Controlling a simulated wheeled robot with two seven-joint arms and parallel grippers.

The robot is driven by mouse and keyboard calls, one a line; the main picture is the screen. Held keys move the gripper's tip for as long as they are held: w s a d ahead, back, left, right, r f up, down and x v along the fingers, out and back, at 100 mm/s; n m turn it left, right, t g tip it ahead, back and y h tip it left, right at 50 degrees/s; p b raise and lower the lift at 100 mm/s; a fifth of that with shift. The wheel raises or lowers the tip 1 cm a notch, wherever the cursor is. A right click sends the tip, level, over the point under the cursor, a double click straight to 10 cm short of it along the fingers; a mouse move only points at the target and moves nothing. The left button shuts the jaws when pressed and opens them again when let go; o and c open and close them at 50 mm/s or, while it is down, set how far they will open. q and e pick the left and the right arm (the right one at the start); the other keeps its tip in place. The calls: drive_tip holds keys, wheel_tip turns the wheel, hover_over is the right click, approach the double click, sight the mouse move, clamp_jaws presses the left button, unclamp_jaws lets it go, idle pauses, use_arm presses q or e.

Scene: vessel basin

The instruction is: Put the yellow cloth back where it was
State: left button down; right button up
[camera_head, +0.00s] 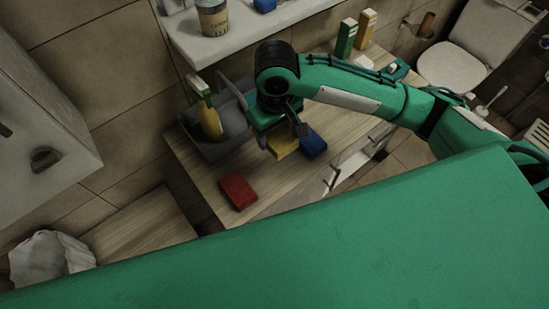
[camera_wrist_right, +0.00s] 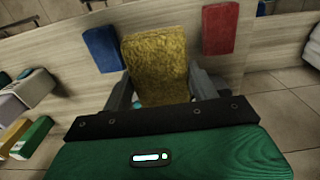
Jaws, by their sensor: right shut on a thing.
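The yellow cloth (camera_head: 283,143) is a folded, block-shaped piece over the wooden counter. My right gripper (camera_head: 297,127) is shut on it from above. In the right wrist view the cloth (camera_wrist_right: 157,62) sits between the two fingers of the gripper (camera_wrist_right: 162,90). A blue cloth (camera_head: 312,143) lies just to the right of the yellow one, and a red cloth (camera_head: 238,190) lies to the left, nearer the front. Whether the yellow cloth touches the counter I cannot tell. My left gripper is not in view.
A grey caddy (camera_head: 232,121) with a yellow bottle (camera_head: 210,122) stands at the counter's left back. A green carton (camera_head: 346,38) and an orange carton (camera_head: 366,28) stand at the back right. A white shelf (camera_head: 205,48) is above. The counter (camera_head: 208,177) is bare around the red cloth.

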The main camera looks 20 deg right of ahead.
wheel_tip(320, 180, down, 5)
hover_over(275, 167)
wheel_tip(275, 167, down, 5)
drive_tip(key=shift+r+p, duration=0.1)
drive_tip(key=shift+p, duration=0.3)
drive_tip(key=shift+f, duration=0.65)
wheel_tip(275, 167, down, 3)
drive_tip(key=shift+f, duration=0.2)
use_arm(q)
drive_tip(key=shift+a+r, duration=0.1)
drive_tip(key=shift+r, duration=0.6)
use_arm(e)
drive_tip(key=shift+f, duration=0.15)
use_arm(q)
drive_tip(key=shift+p, duration=0.3)
use_arm(e)
drive_tip(key=o, duration=0.9)
drive_tip(key=shift+f, duration=0.1)
